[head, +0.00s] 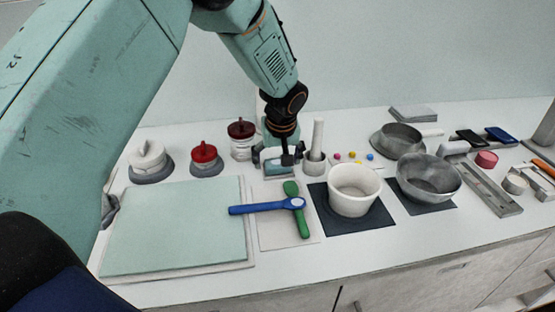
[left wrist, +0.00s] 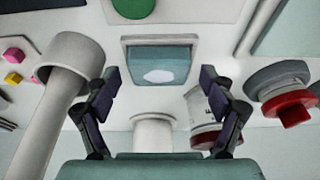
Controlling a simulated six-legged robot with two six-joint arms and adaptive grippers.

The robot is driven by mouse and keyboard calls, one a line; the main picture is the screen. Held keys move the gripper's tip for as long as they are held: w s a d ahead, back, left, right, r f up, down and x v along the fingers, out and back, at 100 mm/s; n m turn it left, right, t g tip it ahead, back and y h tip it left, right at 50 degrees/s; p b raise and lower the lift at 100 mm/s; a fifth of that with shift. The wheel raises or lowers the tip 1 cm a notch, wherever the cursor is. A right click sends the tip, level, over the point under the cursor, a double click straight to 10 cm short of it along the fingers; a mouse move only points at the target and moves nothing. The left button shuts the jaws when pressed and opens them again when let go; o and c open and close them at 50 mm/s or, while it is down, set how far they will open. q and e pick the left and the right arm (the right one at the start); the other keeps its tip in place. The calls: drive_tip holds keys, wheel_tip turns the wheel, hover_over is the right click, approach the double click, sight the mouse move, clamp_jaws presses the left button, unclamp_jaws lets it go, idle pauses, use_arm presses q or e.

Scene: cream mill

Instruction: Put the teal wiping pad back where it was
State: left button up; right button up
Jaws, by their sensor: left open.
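The teal wiping pad (left wrist: 157,66) lies in a small grey square holder (left wrist: 127,48) on the counter, in the left wrist view. It has a pale oval patch on its face. My left gripper (left wrist: 157,80) is open, with one dark finger on each side of the pad in that picture. I cannot tell the height gap. In the head view my left gripper (head: 278,158) points down at the back of the counter, with the pad (head: 279,169) partly hidden beneath it. My right gripper is not in view.
A mortar with an upright pestle (head: 317,140) stands close right of the gripper. A red-lidded jar (head: 241,140) stands close left.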

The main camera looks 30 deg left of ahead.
use_arm(q)
drive_tip(key=v, duration=1.1)
drive_tip(key=shift+r+p, duration=0.3)
drive_tip(key=shift+p, duration=0.15)
drive_tip(key=shift+s+d, duration=0.1)
drive_tip(key=shift+d, duration=0.05)
